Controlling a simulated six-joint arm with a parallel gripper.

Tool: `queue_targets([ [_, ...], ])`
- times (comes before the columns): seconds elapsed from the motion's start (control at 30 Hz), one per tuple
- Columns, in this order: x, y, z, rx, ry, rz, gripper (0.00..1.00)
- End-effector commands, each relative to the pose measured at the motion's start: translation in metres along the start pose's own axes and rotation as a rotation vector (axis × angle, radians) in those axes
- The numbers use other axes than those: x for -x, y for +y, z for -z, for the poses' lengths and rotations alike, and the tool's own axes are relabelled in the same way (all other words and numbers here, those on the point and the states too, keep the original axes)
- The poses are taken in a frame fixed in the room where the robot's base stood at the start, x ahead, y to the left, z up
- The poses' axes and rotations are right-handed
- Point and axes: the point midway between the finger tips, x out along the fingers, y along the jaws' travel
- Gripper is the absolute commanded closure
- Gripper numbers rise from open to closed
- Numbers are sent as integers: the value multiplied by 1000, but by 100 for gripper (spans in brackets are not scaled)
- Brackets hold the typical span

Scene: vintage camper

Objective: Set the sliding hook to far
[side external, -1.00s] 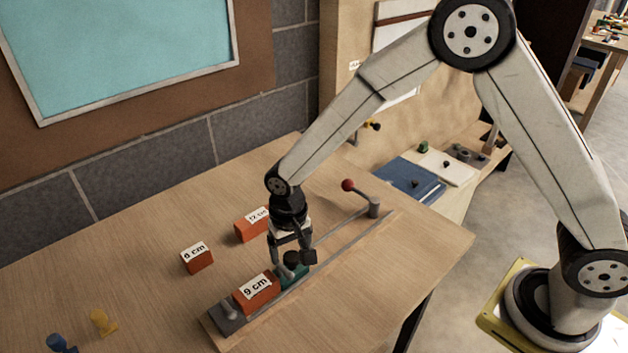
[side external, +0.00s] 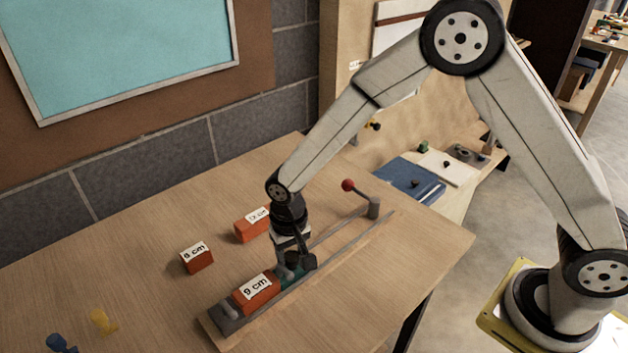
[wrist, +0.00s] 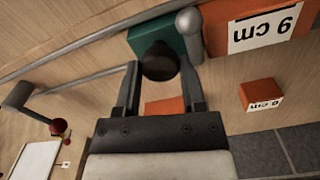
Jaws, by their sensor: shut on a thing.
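The sliding hook is a teal block (wrist: 143,38) with a black round knob (wrist: 160,62) and a grey post (wrist: 189,36) beside the knob. It sits on the rail next to the orange 9 cm block, toward the near left end; in the side view the teal slider (side external: 294,280) is partly hidden. My gripper (wrist: 161,72) is shut on the black knob, with one finger on each side. In the side view my gripper (side external: 294,265) points down over the slider.
The orange 9 cm block (side external: 256,291) lies on the rail track. The 6 cm block (side external: 197,258) and 12 cm block (side external: 251,226) stand on the table behind it. A grey post with a red-balled lever (side external: 348,185) stands at the rail's far end. The rail (side external: 340,232) between is clear.

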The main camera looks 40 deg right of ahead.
Motion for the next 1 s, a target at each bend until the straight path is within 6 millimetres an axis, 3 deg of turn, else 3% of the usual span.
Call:
queue_targets([
  [0.23, 0, 15, 4, -3, -1, -1, 100],
  [0.73, 0, 99, 23, -5, 0, 0, 100],
  [1.0, 0, 112, 26, -1, 1, -1, 100],
])
